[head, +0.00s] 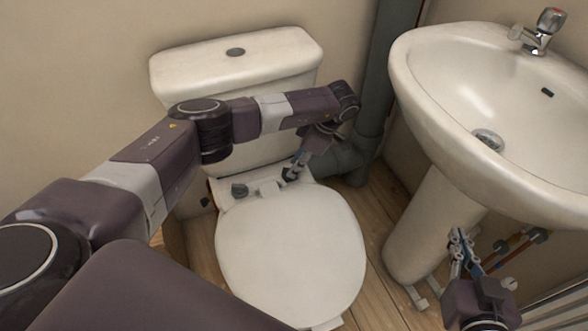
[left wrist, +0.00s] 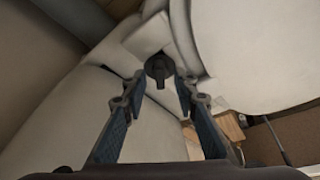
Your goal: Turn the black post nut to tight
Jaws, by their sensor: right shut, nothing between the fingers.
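A black post nut (left wrist: 158,70) shows in the left wrist view on the white ledge behind the toilet seat, between and just beyond my left fingertips. My left gripper (left wrist: 160,80) is open, one finger on each side of the nut, with gaps visible. In the head view my left gripper (head: 296,166) points down at the right rear of the seat and partly hides the nut there. My right gripper (head: 462,243) is shut and empty in front of the basin pedestal.
The closed toilet lid (head: 290,250) lies in front of the nuts, and the cistern (head: 240,60) stands behind them. A grey waste pipe (head: 375,110) rises right of my left gripper. The basin (head: 470,90) and its pedestal (head: 430,225) are at the right.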

